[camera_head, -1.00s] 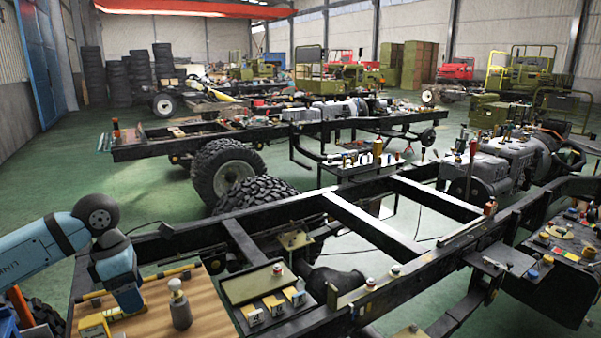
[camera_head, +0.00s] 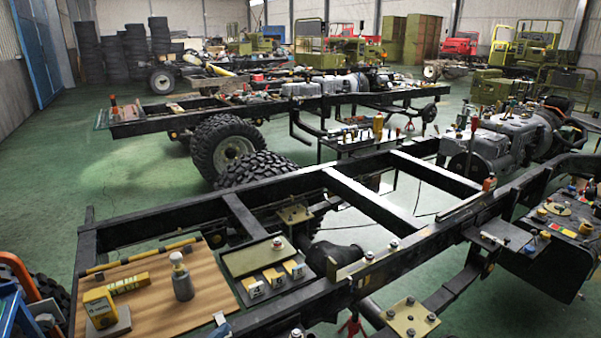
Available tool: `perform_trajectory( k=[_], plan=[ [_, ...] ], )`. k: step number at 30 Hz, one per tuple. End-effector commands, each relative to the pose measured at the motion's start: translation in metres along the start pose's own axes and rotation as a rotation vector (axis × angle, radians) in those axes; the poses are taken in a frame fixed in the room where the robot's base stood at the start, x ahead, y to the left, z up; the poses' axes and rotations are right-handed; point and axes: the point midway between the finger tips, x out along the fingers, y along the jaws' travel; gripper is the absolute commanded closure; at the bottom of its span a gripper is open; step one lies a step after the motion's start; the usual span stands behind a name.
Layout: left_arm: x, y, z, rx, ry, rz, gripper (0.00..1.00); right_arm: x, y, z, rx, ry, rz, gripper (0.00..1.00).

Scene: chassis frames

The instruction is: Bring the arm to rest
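No arm and neither gripper can be made out in the head view now. The wooden board (camera_head: 200,305) at the lower left lies uncovered on the black chassis frame (camera_head: 365,205). On the board are a grey spray bottle (camera_head: 181,277), standing upright, a yellow box-shaped device (camera_head: 100,307) and a yellow level-like bar (camera_head: 128,283). A small white and blue item (camera_head: 221,324) is cut off by the bottom edge; I cannot tell what it is.
A green tray with yellow blocks (camera_head: 263,271) sits right of the board. A parts panel (camera_head: 563,225) is at the right. Large tyres (camera_head: 228,150) and a second chassis (camera_head: 270,110) stand behind. The green floor (camera_head: 130,180) at left is clear.

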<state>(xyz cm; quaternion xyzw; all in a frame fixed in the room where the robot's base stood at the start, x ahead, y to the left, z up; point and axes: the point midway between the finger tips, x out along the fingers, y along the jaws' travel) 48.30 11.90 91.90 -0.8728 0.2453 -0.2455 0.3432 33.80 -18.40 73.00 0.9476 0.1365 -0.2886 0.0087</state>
Motion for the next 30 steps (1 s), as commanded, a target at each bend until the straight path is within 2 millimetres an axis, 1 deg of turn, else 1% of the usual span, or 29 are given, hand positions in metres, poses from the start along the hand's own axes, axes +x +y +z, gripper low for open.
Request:
perform_trajectory(
  k=[1, 3, 5, 6, 10, 13, 16, 17, 18, 30],
  plan=[
    [-0.021, 0.014, 0.015, -0.125, -0.129, -0.017, 0.32, 0.0, 0.0, 0.0, 0.0, 0.0, 0.0, 1.0],
    [-0.047, 0.031, 0.033, -0.279, -0.289, -0.033, 0.32, 0.0, 0.0, 0.0, 0.0, 0.0, 0.0, 1.0],
    [-0.07, 0.046, 0.046, -0.395, -0.412, -0.039, 0.32, 0.0, 0.0, 0.0, 0.0, 0.0, 0.0, 1.0],
    [-0.086, 0.057, 0.052, -0.463, -0.484, -0.04, 0.32, 0.0, 0.0, 0.0, 0.0, 0.0, 0.0, 1.0],
    [-0.133, 0.088, 0.065, -0.658, -0.688, -0.041, 0.32, 0.0, 0.0, 0.0, 0.0, 0.0, 0.0, 1.0],
    [-0.167, 0.111, 0.068, -0.789, -0.825, -0.035, 0.32, 0.0, 0.0, 0.0, 0.0, 0.0, 0.0, 1.0],
    [-0.2, 0.133, 0.065, -0.91, -0.949, -0.028, 0.32, 0.0, 0.0, 0.0, 0.0, 0.0, 0.0, 1.0],
    [-0.205, 0.139, 0.068, -0.928, -0.96, -0.028, 0.32, 0.003, 0.0, 0.004, 0.0, 0.004, -0.001, 1.0],
    [-0.201, 0.142, 0.074, -0.917, -0.936, -0.03, 0.32, 0.009, 0.0, 0.01, 0.0, 0.015, -0.005, 1.0],
    [-0.194, 0.157, 0.082, -0.925, -0.831, -0.042, 0.32, 0.023, -0.007, 0.018, 0.007, 0.104, -0.041, 1.0]
  ],
)
